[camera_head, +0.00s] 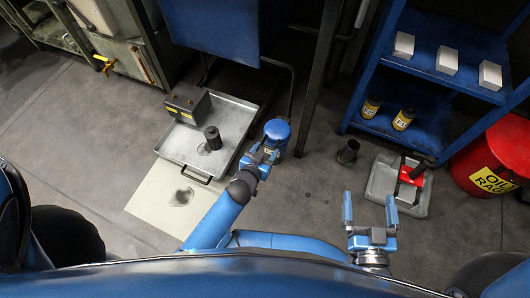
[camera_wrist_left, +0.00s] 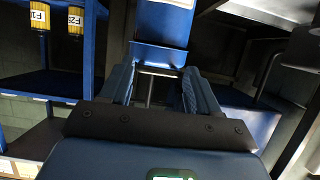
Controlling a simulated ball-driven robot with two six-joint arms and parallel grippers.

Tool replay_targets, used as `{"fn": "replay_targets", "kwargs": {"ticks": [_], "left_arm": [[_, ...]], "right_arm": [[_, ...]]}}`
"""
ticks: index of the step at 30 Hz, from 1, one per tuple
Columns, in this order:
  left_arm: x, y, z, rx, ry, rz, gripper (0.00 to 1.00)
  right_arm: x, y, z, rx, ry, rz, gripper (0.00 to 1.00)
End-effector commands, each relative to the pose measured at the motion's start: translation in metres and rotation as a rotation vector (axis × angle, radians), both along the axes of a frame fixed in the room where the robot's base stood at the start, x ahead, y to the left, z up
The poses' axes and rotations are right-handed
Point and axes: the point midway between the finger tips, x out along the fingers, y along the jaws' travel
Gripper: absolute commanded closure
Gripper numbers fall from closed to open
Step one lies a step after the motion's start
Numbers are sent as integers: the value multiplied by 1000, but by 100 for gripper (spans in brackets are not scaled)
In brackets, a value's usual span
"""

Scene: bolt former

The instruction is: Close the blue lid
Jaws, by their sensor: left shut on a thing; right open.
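A large blue panel (camera_head: 210,28) stands at the top of the head view; it may be the blue lid, but its hinge and any opening do not show. The exact contact is partly hidden. My right gripper (camera_head: 369,208) is open and empty above the floor.
A metal tray (camera_head: 228,137) holds a dark box (camera_head: 187,103) and a black cylinder (camera_head: 213,137). A blue shelf (camera_head: 432,85), a red bin (camera_head: 495,150), a dark cup (camera_head: 348,152) and a grey tray (camera_head: 383,180) stand to the right. Floor between the grippers is clear.

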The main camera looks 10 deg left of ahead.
Motion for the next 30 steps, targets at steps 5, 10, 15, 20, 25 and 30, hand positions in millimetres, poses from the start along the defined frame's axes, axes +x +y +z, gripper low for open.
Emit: {"fn": "replay_targets", "kwargs": {"ticks": [5, 10, 15, 20, 25, 30], "left_arm": [[-3, 0, -20, 2, 9, -1, 93], [-4, 1, -25, 4, 13, 1, 94], [-5, 1, -27, 6, 16, 1, 93], [-6, 1, -27, 6, 17, 1, 94], [-6, 1, -28, 6, 17, 0, 33], [-4, 1, -24, 3, 10, 0, 13]], "right_arm": [[0, 0, -18, 0, 0, 0, 2], [0, 0, -23, 0, 0, 0, 2], [0, 0, -23, 0, 0, 0, 2], [0, 0, -23, 0, 0, 0, 2], [0, 0, -23, 0, 0, 0, 2], [0, 0, -23, 0, 1, 0, 2]]}}
